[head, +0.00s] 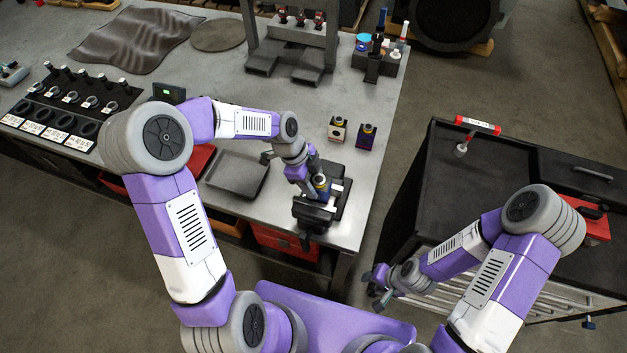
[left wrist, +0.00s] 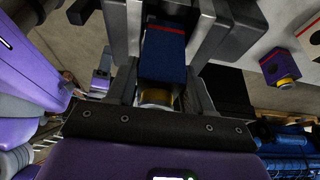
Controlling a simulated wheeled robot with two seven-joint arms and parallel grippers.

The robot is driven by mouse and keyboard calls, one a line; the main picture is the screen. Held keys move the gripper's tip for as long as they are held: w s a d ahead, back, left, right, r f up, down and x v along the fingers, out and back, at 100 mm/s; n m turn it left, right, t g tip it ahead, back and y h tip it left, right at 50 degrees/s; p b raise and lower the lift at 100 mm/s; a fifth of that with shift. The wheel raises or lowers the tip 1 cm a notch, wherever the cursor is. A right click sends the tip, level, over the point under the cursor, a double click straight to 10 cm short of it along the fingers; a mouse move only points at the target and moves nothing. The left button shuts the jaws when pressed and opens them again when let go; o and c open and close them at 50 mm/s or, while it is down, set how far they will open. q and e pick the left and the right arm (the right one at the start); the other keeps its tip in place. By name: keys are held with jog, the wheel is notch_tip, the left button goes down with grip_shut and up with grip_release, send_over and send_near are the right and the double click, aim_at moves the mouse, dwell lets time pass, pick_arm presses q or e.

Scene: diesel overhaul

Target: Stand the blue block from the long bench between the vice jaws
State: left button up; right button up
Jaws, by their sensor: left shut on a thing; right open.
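The blue block (head: 321,184) is at the vice near the right end of the long bench, with a yellow part at its top. In the left wrist view the blue block (left wrist: 163,58) shows a red stripe at its far end and a yellow ring at its near end. My left gripper (head: 317,181) is shut on it, over the dark vice (head: 311,213). Grey faces stand on both sides of the block in the wrist view; whether the block touches the vice jaws or its floor cannot be told. My right gripper (head: 379,287) is open and empty, away from the bench.
A cream block (head: 337,131) and a purple block (head: 367,137) stand on the bench behind the vice. A grey tray (head: 237,174) lies left of it. A black cart (head: 480,188) stands across a gap at the right, with a red-handled tool (head: 478,125).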

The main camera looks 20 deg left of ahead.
pick_arm(q)
jog(key=shift+f+b, duration=0.3)
jog(key=shift+f, duration=0.05)
dwell(0.3)
jog(key=shift+f, duration=0.25)
jog(key=o, duration=1.5)
jog(key=shift+r, duration=0.1)
jog(key=shift+r+p, duration=2.6)
jog(key=shift+r, duration=1.35)
